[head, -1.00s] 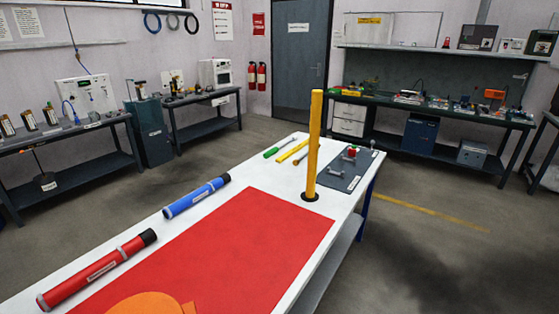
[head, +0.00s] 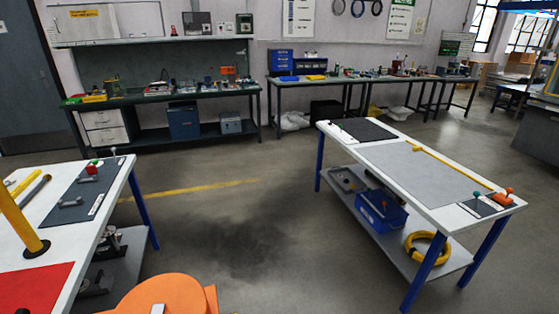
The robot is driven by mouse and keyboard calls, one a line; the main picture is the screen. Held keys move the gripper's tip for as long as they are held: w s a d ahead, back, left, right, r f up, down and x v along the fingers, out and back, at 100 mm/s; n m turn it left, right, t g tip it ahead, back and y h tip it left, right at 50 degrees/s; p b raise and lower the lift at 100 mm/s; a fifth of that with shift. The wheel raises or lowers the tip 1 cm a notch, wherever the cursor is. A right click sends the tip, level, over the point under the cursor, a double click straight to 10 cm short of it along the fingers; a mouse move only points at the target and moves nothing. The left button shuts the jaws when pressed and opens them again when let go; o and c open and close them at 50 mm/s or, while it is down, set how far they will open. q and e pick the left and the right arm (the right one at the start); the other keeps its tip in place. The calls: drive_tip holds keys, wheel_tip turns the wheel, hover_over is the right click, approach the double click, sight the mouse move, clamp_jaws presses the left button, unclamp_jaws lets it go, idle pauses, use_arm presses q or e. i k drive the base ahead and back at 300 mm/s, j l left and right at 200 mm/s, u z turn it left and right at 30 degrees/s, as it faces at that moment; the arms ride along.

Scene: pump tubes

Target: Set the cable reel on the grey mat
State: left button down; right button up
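A large light grey mat (head: 420,172) lies on the white table at right, its middle bare. An orange, round-topped thing (head: 172,289) shows at the bottom edge, cut off by the frame, with a small pale part in front of it and an orange piece at its right. It looks like the cable reel, but most of it is hidden, and what holds it does not show. Neither of my grippers is in view.
A white table with a red mat (head: 33,290), a yellow post (head: 17,222) and a dark tool mat (head: 75,195) stands at left. Open floor (head: 235,225) lies between the tables. The right table's lower shelf holds a blue crate (head: 381,213) and yellow coil (head: 427,247).

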sight(416, 177)
drive_tip(key=i+l+z, duration=0.2)
drive_tip(key=l+z, duration=0.25)
drive_tip(key=i+l+z, duration=0.3)
drive_tip(key=l+z, duration=0.15)
drive_tip(key=i+l+z, duration=0.55)
drive_tip(key=i+z, duration=0.15)
drive_tip(key=z, duration=0.2)
drive_tip(key=i+z, duration=0.45)
drive_tip(key=i+u, duration=0.15)
drive_tip(key=i, duration=0.35)
drive_tip(key=i+l+u, duration=0.15)
drive_tip(key=i, duration=0.35)
drive_tip(key=i+l+u, duration=0.15)
drive_tip(key=i, duration=0.4)
drive_tip(key=i+j+u, duration=0.1)
drive_tip(key=i+u, duration=0.15)
drive_tip(key=u, duration=0.15)
drive_tip(key=i+u, duration=0.2)
drive_tip(key=u, duration=0.25)
drive_tip(key=i+u, duration=0.25)
drive_tip(key=u, duration=0.15)
drive_tip(key=i+l+u, duration=0.1)
drive_tip(key=i+u, duration=0.15)
drive_tip(key=u, duration=0.15)
